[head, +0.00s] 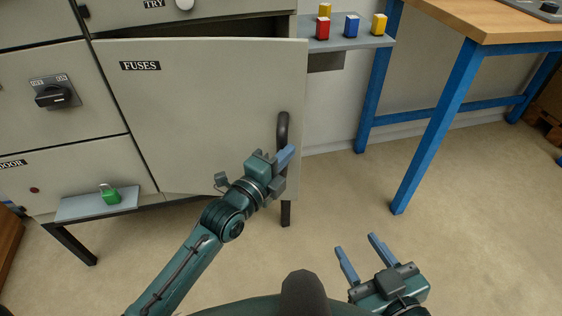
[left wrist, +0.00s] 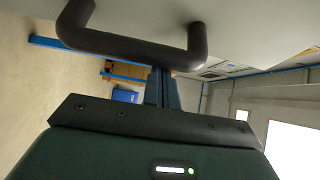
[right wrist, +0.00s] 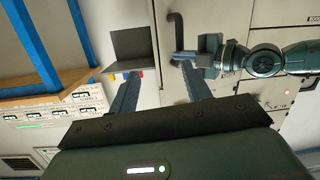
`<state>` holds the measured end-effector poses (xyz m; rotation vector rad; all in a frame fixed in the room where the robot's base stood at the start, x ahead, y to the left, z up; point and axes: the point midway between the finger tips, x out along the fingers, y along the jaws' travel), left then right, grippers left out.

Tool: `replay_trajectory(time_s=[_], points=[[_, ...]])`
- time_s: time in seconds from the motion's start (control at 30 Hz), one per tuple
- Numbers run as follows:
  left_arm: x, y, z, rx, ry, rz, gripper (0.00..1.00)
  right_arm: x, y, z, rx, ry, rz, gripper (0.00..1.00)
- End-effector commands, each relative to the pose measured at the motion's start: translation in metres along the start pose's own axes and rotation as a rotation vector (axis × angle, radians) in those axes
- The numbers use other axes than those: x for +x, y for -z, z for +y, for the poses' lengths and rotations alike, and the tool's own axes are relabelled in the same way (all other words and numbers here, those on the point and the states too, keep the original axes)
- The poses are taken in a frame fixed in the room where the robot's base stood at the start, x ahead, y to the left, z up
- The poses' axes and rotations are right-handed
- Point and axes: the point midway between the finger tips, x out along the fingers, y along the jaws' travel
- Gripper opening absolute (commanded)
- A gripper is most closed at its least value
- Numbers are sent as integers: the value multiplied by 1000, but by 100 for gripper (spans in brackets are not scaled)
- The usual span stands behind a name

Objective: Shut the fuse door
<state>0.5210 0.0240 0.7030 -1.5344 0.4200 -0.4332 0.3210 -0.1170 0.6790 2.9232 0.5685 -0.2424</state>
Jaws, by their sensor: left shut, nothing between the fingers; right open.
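The fuse door (head: 200,110) is a beige panel labelled FUSES on the cabinet. It stands ajar, with a dark gap along its top edge. Its dark bar handle (head: 283,130) is upright near the door's right edge. My left gripper (head: 286,156) is shut and empty, at the lower part of the handle. In the left wrist view the handle (left wrist: 125,45) crosses just at the tips of the shut fingers (left wrist: 161,85); I cannot tell whether they touch. My right gripper (head: 360,250) is open and empty, low over the floor, away from the door.
A small shelf (head: 350,42) with red, blue and yellow blocks is right of the door. A blue-legged workbench (head: 450,110) stands further right. A rotary switch (head: 53,95) and a ledge with a green padlock (head: 109,194) are left. Floor before the cabinet is clear.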

Motion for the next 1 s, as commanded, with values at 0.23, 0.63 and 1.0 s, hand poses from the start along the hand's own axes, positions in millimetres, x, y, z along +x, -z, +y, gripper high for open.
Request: replay_trajectory(time_s=[0.23,0.63,1.0], points=[[3,-18,8,11,-20,-21,0,1,2,0,-11,-4,44,48],[19,-25,10,13,-23,-21,0,2,0,0,-12,-7,54,48],[94,-65,10,12,-19,-117,0,4,2,-3,-44,-4,137,48]])
